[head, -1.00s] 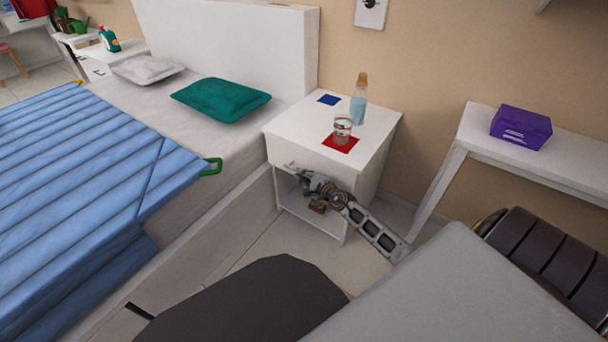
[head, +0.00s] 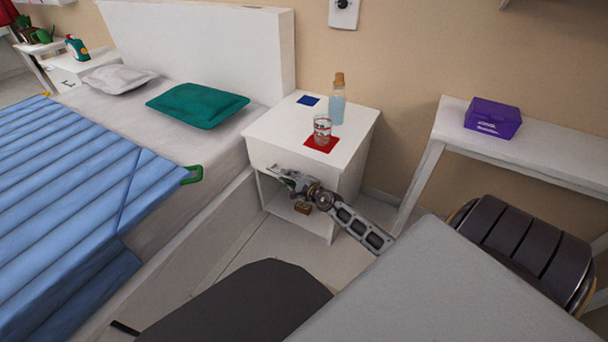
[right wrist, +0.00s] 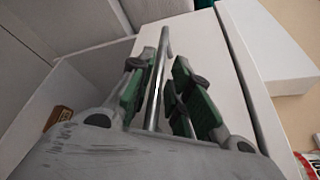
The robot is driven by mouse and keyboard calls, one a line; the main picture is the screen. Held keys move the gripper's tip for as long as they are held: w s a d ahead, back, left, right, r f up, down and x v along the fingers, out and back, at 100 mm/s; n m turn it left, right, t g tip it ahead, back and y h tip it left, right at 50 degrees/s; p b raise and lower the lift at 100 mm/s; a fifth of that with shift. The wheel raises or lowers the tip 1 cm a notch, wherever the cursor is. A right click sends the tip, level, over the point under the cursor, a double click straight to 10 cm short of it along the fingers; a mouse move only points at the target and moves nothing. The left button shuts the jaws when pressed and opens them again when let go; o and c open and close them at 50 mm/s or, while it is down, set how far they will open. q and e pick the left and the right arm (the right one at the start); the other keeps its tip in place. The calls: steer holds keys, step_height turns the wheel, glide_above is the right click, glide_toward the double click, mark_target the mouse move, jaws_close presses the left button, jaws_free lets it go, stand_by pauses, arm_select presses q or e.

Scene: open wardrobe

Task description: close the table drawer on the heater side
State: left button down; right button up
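The white bedside table (head: 351,172) stands by the bed's head, with an open compartment below its drawer front (head: 262,154). The drawer front looks about flush with the table, but a small gap cannot be ruled out. My right gripper (head: 278,176) is in front of the drawer front, its arm reaching in from the lower right. In the right wrist view, its green-padded fingers (right wrist: 155,90) stand apart on either side of a thin metal handle bar (right wrist: 163,62). Gaps show between bar and pads. My left gripper is out of view.
A glass (head: 322,130) and a bottle (head: 337,100) stand on the tabletop. A small brown object (head: 302,208) sits in the lower compartment. The bed (head: 90,190) is close on the left. A dark ridged object (head: 525,250) stands at right, below a white side table (head: 560,157).

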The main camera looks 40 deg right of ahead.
steer(key=v, duration=1.1)
stand_by(0.6)
steer(key=shift+r, duration=0.1)
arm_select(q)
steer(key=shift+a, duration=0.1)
arm_select(e)
steer(key=shift+s, duration=0.1)
stand_by(0.3)
